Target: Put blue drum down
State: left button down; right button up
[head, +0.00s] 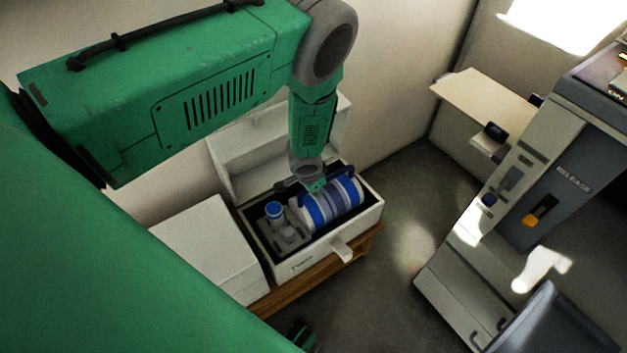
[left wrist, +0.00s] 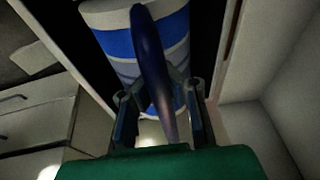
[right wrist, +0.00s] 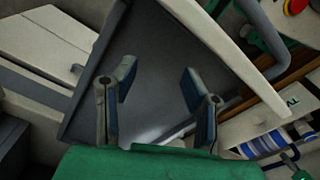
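The blue drum (head: 328,208), striped blue and white, lies on its side in the right part of an open white box (head: 318,258). Its upper end reaches about the box rim; whether it touches the box floor is hidden. My left gripper (head: 313,184) is at the drum's top. In the left wrist view, the drum (left wrist: 118,43) carries a dark blue handle (left wrist: 152,70), which runs between the fingers of my left gripper (left wrist: 160,85); they appear closed in on it. My right gripper (right wrist: 158,78) is open and empty, above a dark grey tray-like surface (right wrist: 150,35).
A grey insert with a blue-capped container (head: 274,210) fills the box's left part. The box stands on a wooden bench (head: 325,275), its raised lid behind and a closed white box (head: 205,245) at left. A grey machine with a RELEASE label (head: 550,180) stands right, across open floor.

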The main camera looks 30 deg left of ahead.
pick_arm(q)
jog(key=shift+w, duration=0.1)
pick_arm(e)
jog(key=shift+f, duration=0.1)
pick_arm(q)
jog(key=c, duration=1.7)
grip_release()
jog(key=a+p+v, duration=0.1)
jog(key=p+v, duration=0.2)
jog(key=v, duration=0.9)
pick_arm(e)
notch_tip(320, 180, up, 3)
jog(key=shift+r, duration=0.2)
pick_arm(q)
jog(key=s+d+n, duration=0.1)
jog(key=s, duration=0.8)
jog(key=s+d+n+g, duration=0.1)
jog(key=s, duration=0.8)
jog(key=s+d+r+n+g, duration=0.1)
jog(key=s, duration=0.8)
jog(key=shift+s+d+n+h, duration=0.15)
jog(key=shift+d+n+h, duration=0.15)
jog(key=shift+d+h, duration=0.1)
jog(key=shift+a, duration=0.1)
